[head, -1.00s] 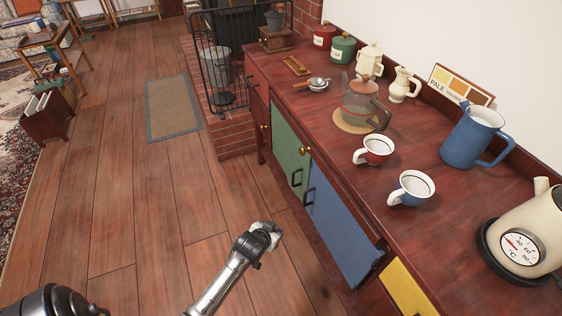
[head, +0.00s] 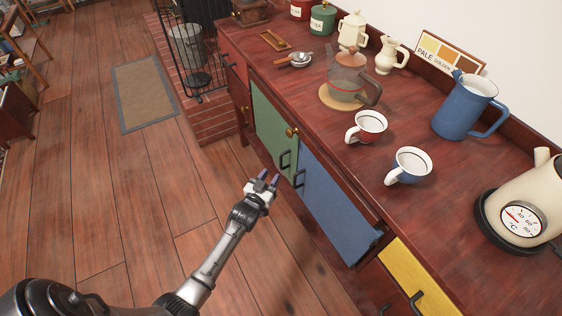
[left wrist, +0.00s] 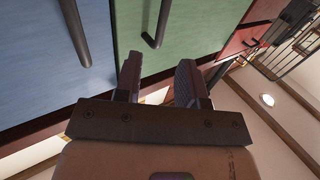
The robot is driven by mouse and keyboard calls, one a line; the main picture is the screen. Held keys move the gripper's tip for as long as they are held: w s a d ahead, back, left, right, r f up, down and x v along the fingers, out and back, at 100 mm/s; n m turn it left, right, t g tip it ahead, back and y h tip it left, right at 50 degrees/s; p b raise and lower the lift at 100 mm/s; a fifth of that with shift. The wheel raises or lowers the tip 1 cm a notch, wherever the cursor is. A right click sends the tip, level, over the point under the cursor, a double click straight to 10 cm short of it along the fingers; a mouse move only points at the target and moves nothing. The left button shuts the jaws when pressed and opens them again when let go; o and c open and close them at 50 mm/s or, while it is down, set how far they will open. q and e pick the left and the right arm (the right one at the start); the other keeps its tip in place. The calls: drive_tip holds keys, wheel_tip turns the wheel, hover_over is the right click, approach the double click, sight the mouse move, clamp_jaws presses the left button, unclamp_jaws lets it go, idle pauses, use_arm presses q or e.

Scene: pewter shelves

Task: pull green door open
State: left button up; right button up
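The green door (head: 270,125) is on the front of the wooden cabinet and looks closed. Its dark bar handle (head: 285,160) is near its right edge, beside the blue door. In the left wrist view the green door (left wrist: 185,35) fills the upper middle, with its handle (left wrist: 157,25) above the fingers. My left gripper (head: 268,179) is in front of the cabinet, just short of the green door's handle and apart from it. Its two fingers (left wrist: 158,82) are spread with nothing between them. My right gripper is not in view.
The blue door (head: 335,205), right of the green one, has its own handle (head: 299,178) close by. A yellow drawer (head: 415,280) is farther right. Cups, a glass pot and a blue jug (head: 465,108) stand on the counter. Floor left of my arm is clear.

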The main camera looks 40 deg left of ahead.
sight(281, 169)
use_arm(q)
drive_tip(key=b+x, duration=0.2)
drive_tip(key=x, duration=0.6)
drive_tip(key=shift+w+b, duration=0.25)
drive_tip(key=shift+b, duration=0.05)
drive_tip(key=shift+w, duration=0.1)
clamp_jaws()
